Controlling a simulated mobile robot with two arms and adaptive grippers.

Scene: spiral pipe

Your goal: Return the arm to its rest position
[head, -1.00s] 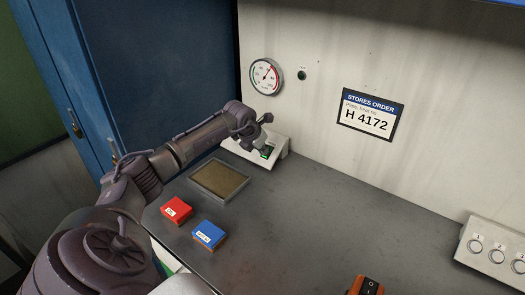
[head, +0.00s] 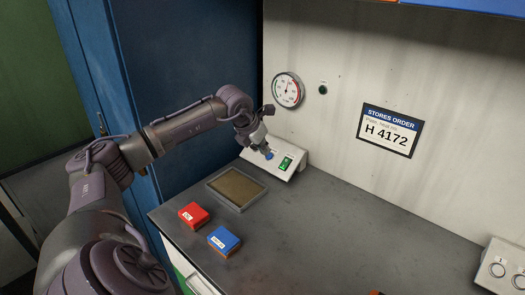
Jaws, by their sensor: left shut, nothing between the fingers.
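My left arm comes in from the left in the head view and reaches over the back left of the bench. Its gripper (head: 262,146) is shut and empty. The fingertips are over a small white sloped control box (head: 290,168) with a lit green switch, beside a blue knob or button (head: 269,155) on it. I cannot tell whether the fingertips touch the box. My right gripper is not in view.
A shallow framed tray (head: 236,203), a red box (head: 193,215) and a blue box (head: 223,240) sit on the grey bench (head: 345,235). A panel with numbered round buttons (head: 497,268) is at the right. A round gauge (head: 287,90) and a "H 4172" sign (head: 390,130) are on the wall. The bench middle is clear.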

